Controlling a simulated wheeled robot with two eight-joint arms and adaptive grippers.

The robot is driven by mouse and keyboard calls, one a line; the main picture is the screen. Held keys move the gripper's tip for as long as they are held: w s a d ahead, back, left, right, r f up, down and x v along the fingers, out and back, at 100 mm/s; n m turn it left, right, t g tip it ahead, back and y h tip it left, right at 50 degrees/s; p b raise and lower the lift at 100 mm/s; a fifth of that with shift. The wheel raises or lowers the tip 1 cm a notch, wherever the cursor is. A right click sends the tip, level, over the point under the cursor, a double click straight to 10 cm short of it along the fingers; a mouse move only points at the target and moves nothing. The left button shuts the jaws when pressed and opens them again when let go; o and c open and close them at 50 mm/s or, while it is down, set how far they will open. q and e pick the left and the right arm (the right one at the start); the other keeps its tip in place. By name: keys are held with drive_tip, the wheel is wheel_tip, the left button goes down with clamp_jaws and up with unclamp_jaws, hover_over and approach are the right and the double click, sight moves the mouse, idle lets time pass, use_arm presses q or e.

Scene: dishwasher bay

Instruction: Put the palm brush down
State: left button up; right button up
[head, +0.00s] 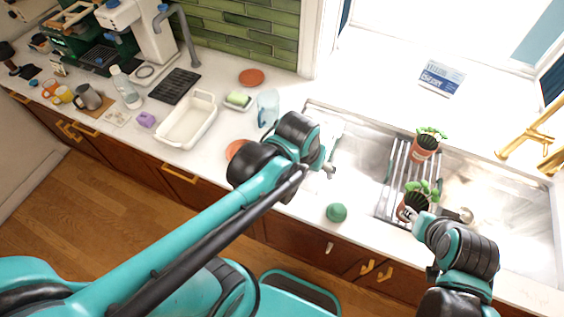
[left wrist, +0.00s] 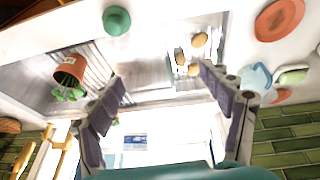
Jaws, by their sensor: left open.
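A round green object, apparently the palm brush (head: 336,212), sits on the white counter in front of the sink. It also shows at the top of the left wrist view (left wrist: 117,20). My left gripper (head: 329,169) is above the sink's front left edge, apart from the brush. In the left wrist view its fingers (left wrist: 163,80) are spread with nothing between them. My right gripper (head: 415,214) is at the front potted cactus (head: 408,212) by the sink's front edge. Its fingers are too small and covered to tell their state.
A drying rack (head: 397,172) lies over the sink (head: 362,150), with another potted cactus (head: 425,145) behind. Several brown round items (left wrist: 198,40) lie in the sink.

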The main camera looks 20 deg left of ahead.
use_arm(q)
drive_tip(key=s+a+r+t, duration=0.2)
drive_tip(key=s+a+t, duration=0.1)
drive_tip(key=a, duration=0.4)
drive_tip(key=shift+s+r+y, duration=0.3)
drive_tip(key=shift+r+y, duration=0.1)
drive_tip(key=shift+f, duration=0.1)
wheel_tip(320, 180, down, 15)
drive_tip(key=b, duration=1.5)
drive_tip(key=shift+f, duration=0.15)
